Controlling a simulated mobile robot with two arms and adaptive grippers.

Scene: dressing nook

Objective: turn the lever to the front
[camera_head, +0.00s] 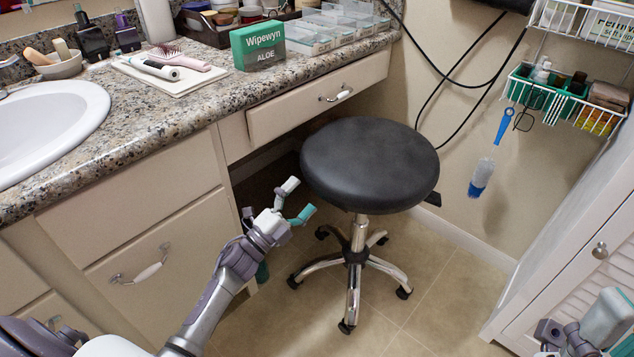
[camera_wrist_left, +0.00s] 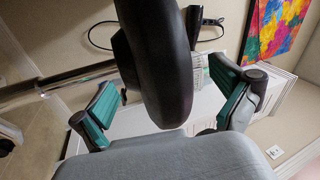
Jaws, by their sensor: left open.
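A round black stool seat (camera_head: 370,160) stands on a chrome post in front of the counter. A small black paddle, which looks like the lever (camera_head: 433,199), sticks out from under the seat at its right side. My left gripper (camera_head: 297,202) is open and empty, low at the left edge of the seat, on the opposite side from the lever. In the left wrist view the seat (camera_wrist_left: 155,65) appears edge-on, beyond and between the two spread fingers. I cannot tell whether they touch it. My right gripper (camera_head: 583,335) shows partly at the lower right, its fingers unclear.
The stool's chrome base (camera_head: 354,258) spreads several wheeled legs over the tiled floor. A drawer (camera_head: 318,97) stands slightly out above the seat's back left. A white louvred cabinet (camera_head: 575,260) is at the right. A blue-handled brush (camera_head: 481,178) hangs from the wire rack.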

